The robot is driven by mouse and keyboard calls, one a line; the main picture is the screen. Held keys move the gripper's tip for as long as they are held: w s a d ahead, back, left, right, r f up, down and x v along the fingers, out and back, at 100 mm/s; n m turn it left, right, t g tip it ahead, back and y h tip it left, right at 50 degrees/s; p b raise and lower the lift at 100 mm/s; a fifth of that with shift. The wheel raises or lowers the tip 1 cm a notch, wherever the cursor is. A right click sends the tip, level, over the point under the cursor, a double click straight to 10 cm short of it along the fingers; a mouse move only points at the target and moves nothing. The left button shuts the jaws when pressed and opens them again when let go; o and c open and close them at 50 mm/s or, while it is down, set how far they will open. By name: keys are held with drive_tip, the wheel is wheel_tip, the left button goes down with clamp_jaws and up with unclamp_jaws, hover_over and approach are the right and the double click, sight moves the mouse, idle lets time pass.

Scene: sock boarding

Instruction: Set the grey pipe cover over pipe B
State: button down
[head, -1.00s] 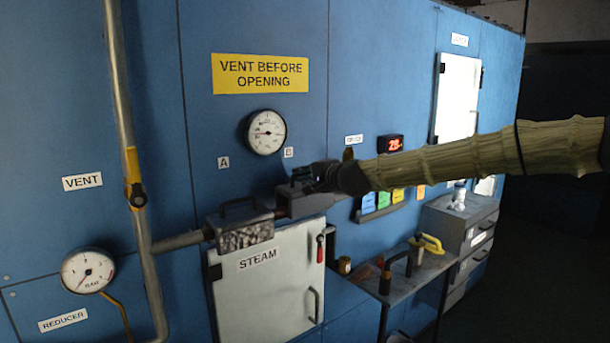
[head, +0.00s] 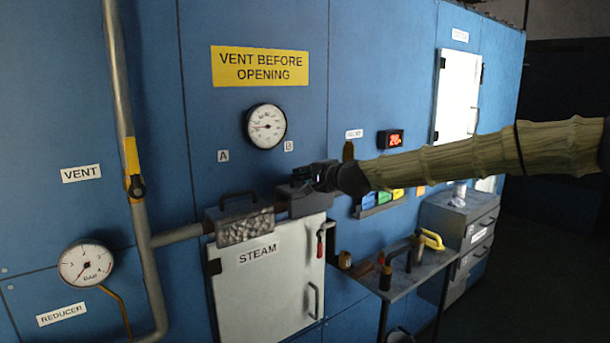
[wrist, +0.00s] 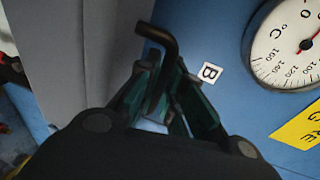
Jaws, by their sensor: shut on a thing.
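The grey pipe cover (head: 309,201) is at pipe level, to the right of the mottled cover, below label B (head: 288,146). My gripper (head: 312,177) is shut on its black handle. The handle (wrist: 168,40) stands between my fingers (wrist: 157,85) in the wrist view, with the grey side of the cover (wrist: 75,45) beside it. A short brown stretch of pipe (head: 281,209) shows just left of the grey cover. The rest of pipe B is hidden, and I cannot tell whether the cover rests on it.
A mottled silver cover with a handle (head: 245,229) sits on the pipe under label A (head: 223,156). The white STEAM door (head: 268,285) is below. A gauge (head: 266,126) is above. A small shelf table (head: 420,272) with tools stands at right.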

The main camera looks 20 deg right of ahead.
drive_tip(key=shift+f+b, duration=0.5)
drive_tip(key=shift+f, duration=0.15)
drive_tip(key=c, duration=1.5)
unclamp_jaws()
drive_tip(key=shift+s, duration=0.1)
drive_tip(key=shift+v, duration=5.9)
drive_tip(key=shift+r, duration=0.1)
